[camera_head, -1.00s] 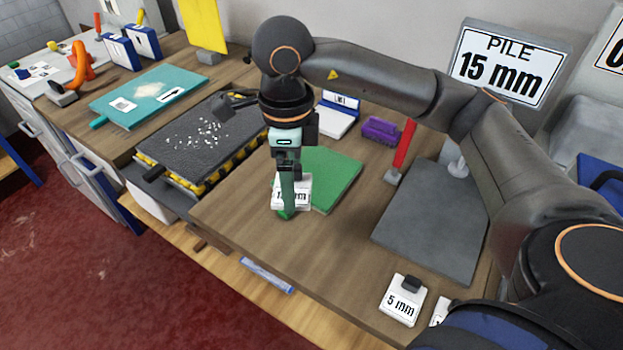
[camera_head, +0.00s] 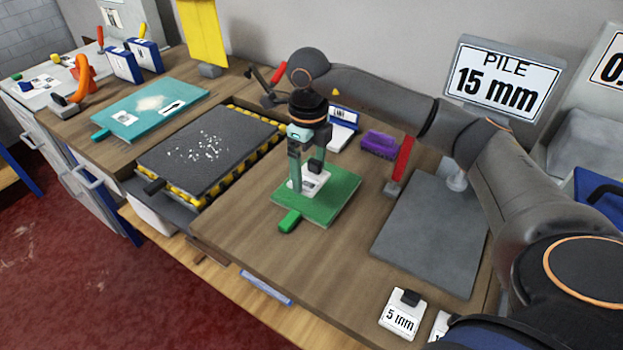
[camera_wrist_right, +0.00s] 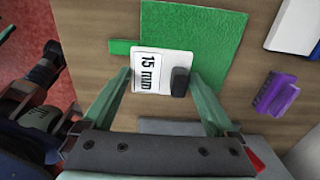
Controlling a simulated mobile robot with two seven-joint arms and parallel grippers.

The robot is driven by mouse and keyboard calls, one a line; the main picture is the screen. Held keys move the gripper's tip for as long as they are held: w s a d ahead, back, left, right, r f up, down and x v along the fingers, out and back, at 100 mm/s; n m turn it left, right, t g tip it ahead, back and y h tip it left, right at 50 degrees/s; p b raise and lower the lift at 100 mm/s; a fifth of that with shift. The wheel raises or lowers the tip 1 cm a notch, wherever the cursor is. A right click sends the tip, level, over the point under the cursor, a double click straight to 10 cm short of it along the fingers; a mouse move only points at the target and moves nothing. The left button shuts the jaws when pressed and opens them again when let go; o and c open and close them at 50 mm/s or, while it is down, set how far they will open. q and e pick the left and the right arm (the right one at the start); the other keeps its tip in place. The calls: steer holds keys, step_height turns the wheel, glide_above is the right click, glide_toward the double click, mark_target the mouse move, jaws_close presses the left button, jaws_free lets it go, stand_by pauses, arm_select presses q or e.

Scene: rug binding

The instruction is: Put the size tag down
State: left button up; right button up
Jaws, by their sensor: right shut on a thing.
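The size tag (camera_head: 313,181) is a white plate with a dark grip block, marked 15 mm in the right wrist view (camera_wrist_right: 151,72). My right gripper (camera_head: 309,178) points down over the green board (camera_head: 335,202), its green fingers shut on opposite sides of the tag. In the right wrist view the tag lies between the fingertips (camera_wrist_right: 160,76), over the handle end of the board (camera_wrist_right: 205,30). The tag looks flat and at or just above the board; I cannot tell if it touches. My left gripper is out of view.
A grey mat (camera_head: 432,235) lies right of the board, with a red-handled tool (camera_head: 402,160) and a purple brush (camera_head: 379,145) behind. A 5 mm tag (camera_head: 402,315) sits at the front. A black, speckled board (camera_head: 205,150) lies left. Bare wood surrounds the green board.

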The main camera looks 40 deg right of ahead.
mark_target(312, 182)
steer(key=shift+w+d+f, duration=0.35)
steer(key=shift+f, duration=0.2)
steer(key=shift+w+d+f, duration=0.3)
steer(key=shift+f, duration=0.25)
steer(key=f, duration=0.3)
steer(key=shift+w+d+f+p, duration=0.1)
steer(key=shift+w+d+p, duration=0.1)
steer(key=shift+p, duration=0.2)
steer(key=shift+f, duration=0.25)
steer(key=shift+f, duration=0.15)
steer(key=o, duration=1)
